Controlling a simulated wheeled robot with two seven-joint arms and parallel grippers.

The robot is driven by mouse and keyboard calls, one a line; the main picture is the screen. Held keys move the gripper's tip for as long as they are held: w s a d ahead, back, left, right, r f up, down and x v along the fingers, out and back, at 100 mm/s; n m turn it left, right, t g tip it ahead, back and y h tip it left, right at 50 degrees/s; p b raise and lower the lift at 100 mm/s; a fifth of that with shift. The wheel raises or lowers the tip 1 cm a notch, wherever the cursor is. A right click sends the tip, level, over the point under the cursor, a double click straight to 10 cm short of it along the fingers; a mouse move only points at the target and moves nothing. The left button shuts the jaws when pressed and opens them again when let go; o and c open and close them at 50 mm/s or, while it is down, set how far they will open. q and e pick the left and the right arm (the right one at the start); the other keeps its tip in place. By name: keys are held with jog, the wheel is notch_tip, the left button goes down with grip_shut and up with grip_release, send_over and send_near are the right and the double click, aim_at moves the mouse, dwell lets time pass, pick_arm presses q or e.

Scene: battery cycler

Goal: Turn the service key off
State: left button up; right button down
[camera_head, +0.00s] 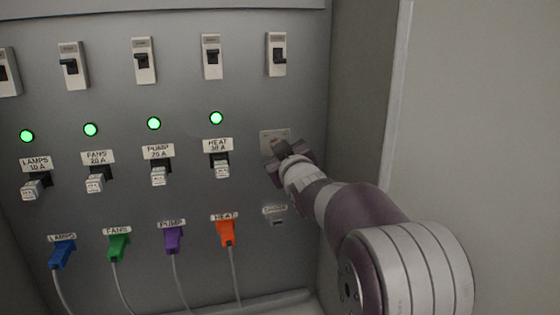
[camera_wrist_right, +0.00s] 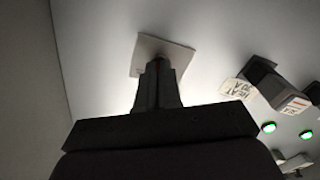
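The service key's pale square plate (camera_head: 267,136) is on the right part of the grey panel. It also shows in the right wrist view (camera_wrist_right: 177,52). My right gripper (camera_head: 280,151) reaches in from the right, in front of the plate. In the right wrist view, my right gripper's fingers (camera_wrist_right: 157,75) are close together and point at the plate's middle. A small orange-red bit shows at their tips; the key itself is mostly hidden between them, so its angle cannot be told. The gripper looks shut on it. My left gripper is not in view.
Above are several switches (camera_head: 211,57). Green lamps (camera_head: 216,118) are lit over the breakers (camera_head: 222,166), with the HEAT one closest to my gripper. Coloured plugs (camera_head: 228,232) with cables sit below. A side wall (camera_head: 365,90) stands close on the right.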

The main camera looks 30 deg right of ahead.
jog(key=shift+r+n, duration=0.2)
jog(key=shift+n, duration=0.2)
jog(key=c, duration=1.3)
grip_release()
jog(key=shift+s, duration=0.1)
jog(key=shift+f, duration=0.1)
jog(key=b+v, duration=0.3)
jog(key=v, duration=0.9)
jog(key=shift+s+a, duration=0.1)
jog(key=shift+s, duration=0.25)
